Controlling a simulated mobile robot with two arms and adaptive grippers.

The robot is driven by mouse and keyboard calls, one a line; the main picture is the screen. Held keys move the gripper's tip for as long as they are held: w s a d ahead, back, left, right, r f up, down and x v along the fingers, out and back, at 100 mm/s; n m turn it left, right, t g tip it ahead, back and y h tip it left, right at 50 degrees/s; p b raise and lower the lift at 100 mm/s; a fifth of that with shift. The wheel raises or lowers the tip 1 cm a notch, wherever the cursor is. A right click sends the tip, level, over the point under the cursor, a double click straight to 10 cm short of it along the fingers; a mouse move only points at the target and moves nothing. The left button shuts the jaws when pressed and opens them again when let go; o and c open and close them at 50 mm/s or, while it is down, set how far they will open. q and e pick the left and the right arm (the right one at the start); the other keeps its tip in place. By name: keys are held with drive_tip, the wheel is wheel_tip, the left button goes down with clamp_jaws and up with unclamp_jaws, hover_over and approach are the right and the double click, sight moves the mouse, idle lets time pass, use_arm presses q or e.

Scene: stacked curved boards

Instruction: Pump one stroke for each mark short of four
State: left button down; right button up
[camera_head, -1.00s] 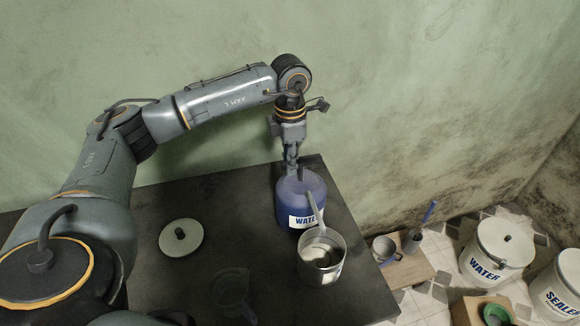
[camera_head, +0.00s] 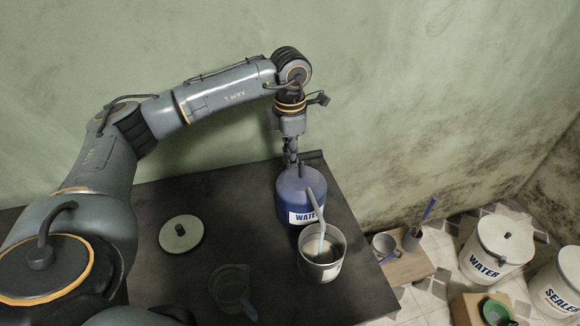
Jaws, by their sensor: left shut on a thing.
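A blue container labelled WATER (camera_head: 299,203) stands upright at the right part of the dark table. My left gripper (camera_head: 291,160) comes down from above at its top and is shut on the pump top, which the fingers mostly hide. A metal pot (camera_head: 321,268) stands just in front of the container. A pale slanted strip (camera_head: 314,210) runs from near the container's top into the pot; I cannot tell whether it is a spout, a handle or liquid. Dark and pale areas show inside the pot, but I cannot read any marks. My right gripper is not in view.
On the dark table (camera_head: 240,205) lie a round pale lid (camera_head: 181,234) and a clear jug (camera_head: 231,288).

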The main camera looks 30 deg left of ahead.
use_arm(q)
drive_tip(key=shift+f+b, duration=0.3)
drive_tip(key=shift+f, duration=0.4)
drive_tip(key=c, duration=1.2)
unclamp_jaws()
drive_tip(key=shift+r, duration=0.15)
drive_tip(key=shift+r, duration=0.15)
drive_tip(key=shift+r+p, duration=2.4)
drive_tip(key=shift+r, duration=1.05)
drive_tip(key=shift+f, duration=0.1)
